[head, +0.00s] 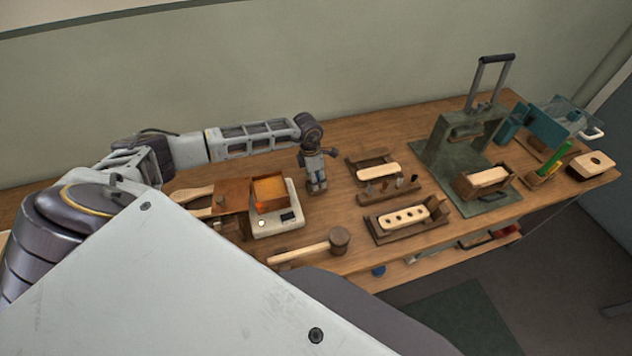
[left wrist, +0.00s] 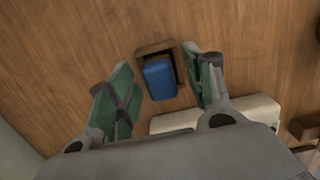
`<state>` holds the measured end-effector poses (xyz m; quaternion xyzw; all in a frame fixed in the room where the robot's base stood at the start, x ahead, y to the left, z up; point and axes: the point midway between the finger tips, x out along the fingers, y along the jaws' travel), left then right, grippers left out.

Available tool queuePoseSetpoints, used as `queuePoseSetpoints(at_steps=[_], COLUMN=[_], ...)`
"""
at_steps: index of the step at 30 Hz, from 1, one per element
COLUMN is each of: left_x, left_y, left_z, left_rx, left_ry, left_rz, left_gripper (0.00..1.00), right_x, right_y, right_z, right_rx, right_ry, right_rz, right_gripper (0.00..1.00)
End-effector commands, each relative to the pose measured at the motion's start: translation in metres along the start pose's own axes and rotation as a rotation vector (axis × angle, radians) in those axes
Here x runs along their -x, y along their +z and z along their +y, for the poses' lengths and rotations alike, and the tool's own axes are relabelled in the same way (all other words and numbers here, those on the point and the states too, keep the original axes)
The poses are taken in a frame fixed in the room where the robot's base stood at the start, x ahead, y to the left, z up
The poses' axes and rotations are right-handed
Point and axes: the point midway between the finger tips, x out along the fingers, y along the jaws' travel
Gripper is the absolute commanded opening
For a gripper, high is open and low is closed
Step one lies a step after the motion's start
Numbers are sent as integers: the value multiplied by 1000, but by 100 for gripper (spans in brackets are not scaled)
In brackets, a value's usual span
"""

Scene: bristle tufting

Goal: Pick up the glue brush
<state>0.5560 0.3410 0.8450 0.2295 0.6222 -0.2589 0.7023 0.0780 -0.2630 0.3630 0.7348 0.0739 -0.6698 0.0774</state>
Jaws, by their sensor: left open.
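My left gripper (head: 316,183) points down over the table, right of the white scale. In the left wrist view the gripper (left wrist: 165,72) is open, with green finger pads apart. A blue block-like piece (left wrist: 160,79) in a small brown wooden holder (left wrist: 154,47) sits between the fingers, nearer the right one. It may be the glue brush's handle seen from above; I cannot tell for sure. I see no clear contact with the pads. In the head view the gripper mostly hides this piece. My right gripper is not in view.
The white scale (head: 290,227) carries an orange-filled container (head: 270,192). A wooden mallet (head: 310,249) lies in front. A rack of small pegs (head: 390,191) and a holed wooden block (head: 405,216) in a tray are right. A green press (head: 465,145) stands beyond them.

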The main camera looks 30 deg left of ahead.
Motion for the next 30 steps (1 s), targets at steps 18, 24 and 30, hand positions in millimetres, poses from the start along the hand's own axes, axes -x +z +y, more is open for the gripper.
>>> queuePoseSetpoints(at_steps=[18, 24, 30], left_x=[0, 1, 8], left_y=[0, 0, 1], left_z=[0, 0, 0], left_rx=[0, 0, 0], left_ry=[0, 0, 0], left_rz=[0, 0, -1], left_gripper=[4, 4, 4], right_x=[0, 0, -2], right_y=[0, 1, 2], right_z=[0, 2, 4], right_rx=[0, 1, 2], right_ry=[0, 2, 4], right_rz=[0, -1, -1], right_gripper=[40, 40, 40])
